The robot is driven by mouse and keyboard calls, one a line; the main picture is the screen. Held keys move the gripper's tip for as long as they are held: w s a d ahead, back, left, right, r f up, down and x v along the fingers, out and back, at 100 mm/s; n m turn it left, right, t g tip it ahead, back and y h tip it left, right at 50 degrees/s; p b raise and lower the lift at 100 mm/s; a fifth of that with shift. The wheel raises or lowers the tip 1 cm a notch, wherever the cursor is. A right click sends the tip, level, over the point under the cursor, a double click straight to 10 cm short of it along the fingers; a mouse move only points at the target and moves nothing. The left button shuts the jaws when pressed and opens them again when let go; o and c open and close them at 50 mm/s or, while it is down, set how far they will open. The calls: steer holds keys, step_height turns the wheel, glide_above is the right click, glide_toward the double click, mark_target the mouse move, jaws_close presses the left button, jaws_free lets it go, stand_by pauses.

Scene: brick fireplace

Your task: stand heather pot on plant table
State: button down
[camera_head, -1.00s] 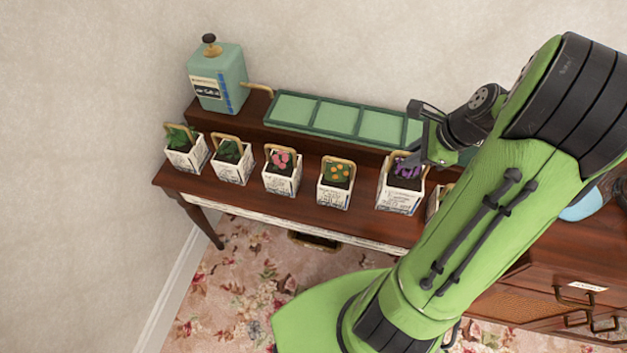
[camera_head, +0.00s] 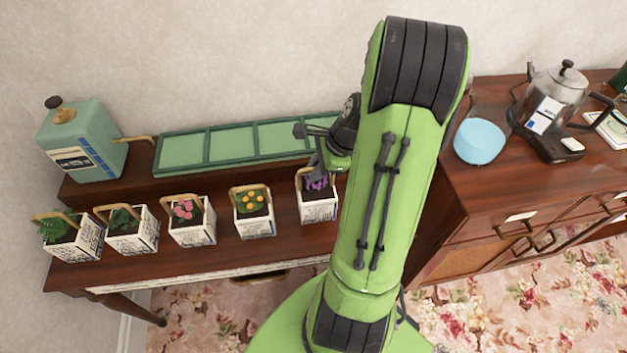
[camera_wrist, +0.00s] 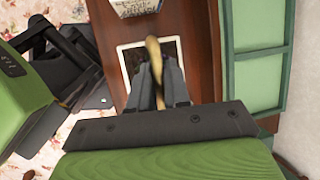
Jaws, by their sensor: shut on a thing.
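The heather pot (camera_head: 318,208) is a white, printed square pot with purple flowers and a wooden handle. It is at the right end of the visible row of pots on the dark wooden plant table (camera_head: 190,262). I cannot tell whether its base touches the tabletop. My gripper (camera_head: 314,168) is above it, partly hidden by my arm. In the wrist view, my gripper (camera_wrist: 156,88) is shut on the wooden handle (camera_wrist: 153,55), with the pot's pale rim (camera_wrist: 122,68) below. The fingers hide most of the pot's inside there.
Several similar pots stand to the left, the nearest with orange flowers (camera_head: 252,218). A teal canister (camera_head: 85,140) and a long green divided tray (camera_head: 182,152) are on the raised back shelf. A cabinet at right bears a blue round object (camera_head: 480,141) and a kettle (camera_head: 555,100).

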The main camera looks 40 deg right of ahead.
step_height(320, 180, down, 4)
steer(key=shift+r+b, duration=0.25)
steer(key=shift+b, duration=0.35)
steer(key=shift+r, duration=0.1)
steer(key=c, duration=1.1)
jaws_free()
steer(key=p+v, duration=0.4)
steer(key=v, duration=0.8)
step_height(320, 180, up, 4)
steer(key=n+h, duration=0.1)
steer(key=n, duration=0.5)
glide_above(310, 186)
steer(key=s+a, duration=0.3)
steer(key=s, duration=0.1)
steer(key=s+a+r+n+h, duration=0.1)
steer(key=a+r+n, duration=0.4)
steer(key=a+n, duration=0.4)
steer(key=s+a+r+n+t, duration=0.1)
steer(key=s+a+r+n, duration=0.1)
steer(key=s+a+n, duration=0.5)
steer(key=shift+s+r+n+h, duration=0.2)
steer(key=shift+r+n+h, duration=0.15)
steer(key=shift+n, duration=0.85)
